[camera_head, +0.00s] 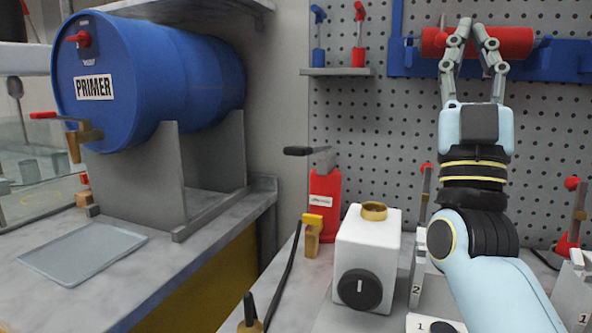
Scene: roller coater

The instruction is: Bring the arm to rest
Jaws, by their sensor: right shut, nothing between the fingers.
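My right arm (492,275) rises from the lower right, in pale blue and black. My right gripper (472,28) points up, its fingertips close together and empty. In the picture the fingers overlap a red cylinder (515,42) in front of the blue wall rack (562,68); I cannot tell whether they touch it. The fingers hide part of the cylinder. My left gripper is not in view.
A blue PRIMER drum (190,75) lies on a grey stand (160,180) at left, with a flat tray (85,252) below. A white box (366,252) with a black knob and a red bottle (325,200) stand left of my arm. The pegboard (385,130) closes the back.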

